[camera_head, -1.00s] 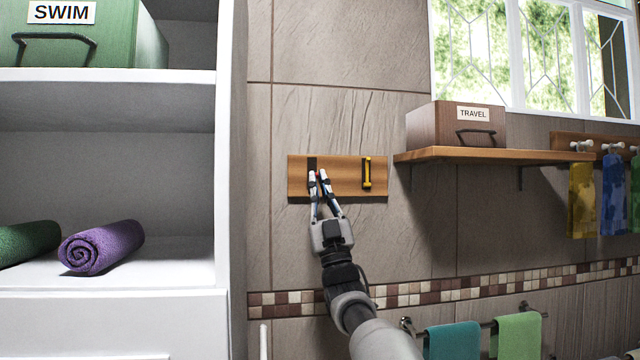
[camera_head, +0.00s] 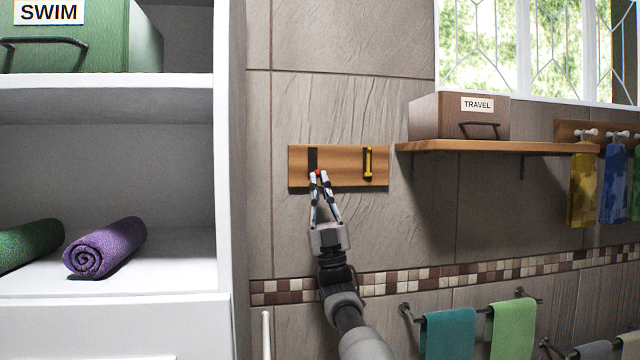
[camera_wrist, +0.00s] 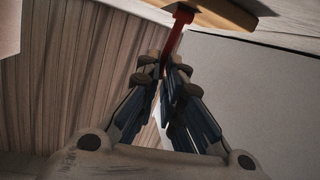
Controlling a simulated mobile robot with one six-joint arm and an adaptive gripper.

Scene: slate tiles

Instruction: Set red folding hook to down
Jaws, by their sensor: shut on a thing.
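The red folding hook (camera_wrist: 178,35) shows in the wrist view as a red bar reaching from the wooden board (camera_wrist: 218,14) to my fingertips. In the head view only a small red bit of the hook (camera_head: 319,172) shows between the fingertips; they hide most of it. It appears to belong to the dark plate (camera_head: 312,158) at the left of the wooden board (camera_head: 340,158). My gripper (camera_head: 319,174) is shut on the hook's end, in front of the board's lower left part. The wrist view also shows my gripper (camera_wrist: 168,68) closed around the bar's end.
A yellow hook (camera_head: 368,163) is at the board's right. A wooden shelf (camera_head: 490,148) with a TRAVEL box (camera_head: 440,118) juts out to the right. A white shelf unit (camera_head: 226,200) stands left. Towels (camera_head: 450,335) hang low at the right.

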